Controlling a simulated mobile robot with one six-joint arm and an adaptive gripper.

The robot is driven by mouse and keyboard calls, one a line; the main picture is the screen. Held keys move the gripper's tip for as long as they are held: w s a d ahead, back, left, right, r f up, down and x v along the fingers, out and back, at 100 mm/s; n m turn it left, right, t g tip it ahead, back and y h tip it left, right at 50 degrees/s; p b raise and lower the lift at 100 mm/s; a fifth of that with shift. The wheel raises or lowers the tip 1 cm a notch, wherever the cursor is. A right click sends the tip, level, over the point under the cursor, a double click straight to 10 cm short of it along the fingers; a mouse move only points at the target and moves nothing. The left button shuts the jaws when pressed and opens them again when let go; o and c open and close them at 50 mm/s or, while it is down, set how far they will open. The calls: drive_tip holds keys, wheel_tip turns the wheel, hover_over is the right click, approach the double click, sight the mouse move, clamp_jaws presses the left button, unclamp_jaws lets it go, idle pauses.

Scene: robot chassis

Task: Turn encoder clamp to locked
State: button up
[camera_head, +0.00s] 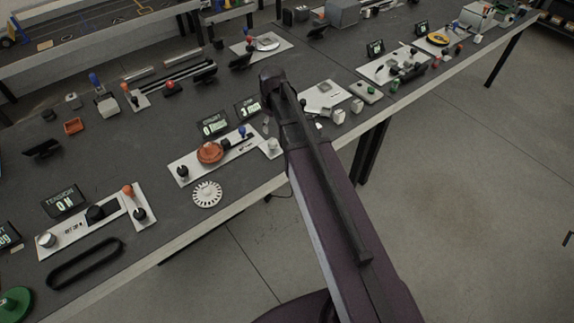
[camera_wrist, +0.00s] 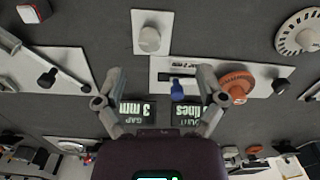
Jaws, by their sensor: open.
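A white encoder plate (camera_head: 222,156) lies on the bench left of my arm. It carries an orange disc (camera_head: 209,152), a blue-knobbed lever (camera_head: 242,130) and a black knob (camera_head: 182,170). I cannot tell for certain which is the clamp; its lock marking is too small to read. In the wrist view the plate (camera_wrist: 258,69) appears upside down, with the blue knob (camera_wrist: 177,92) and the orange disc (camera_wrist: 238,84). My gripper (camera_wrist: 160,72) is open and empty above the bench, the blue knob between its fingers in the picture. In the head view my arm hides it.
A small plate with a white knob (camera_wrist: 149,39) is beside the encoder plate. A count display (camera_head: 213,124) and a gap display (camera_head: 248,107) stand behind. A white toothed disc (camera_head: 207,194) lies in front, near the bench edge. Another fixture plate (camera_wrist: 52,75) is close to one finger.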

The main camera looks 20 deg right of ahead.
drive_tip(key=s+f+m+b, duration=0.3)
drive_tip(key=s+m, duration=0.2)
drive_tip(key=s, duration=1)
drive_tip(key=shift+f+m, duration=0.2)
drive_tip(key=shift+m, duration=0.2)
idle(1.9)
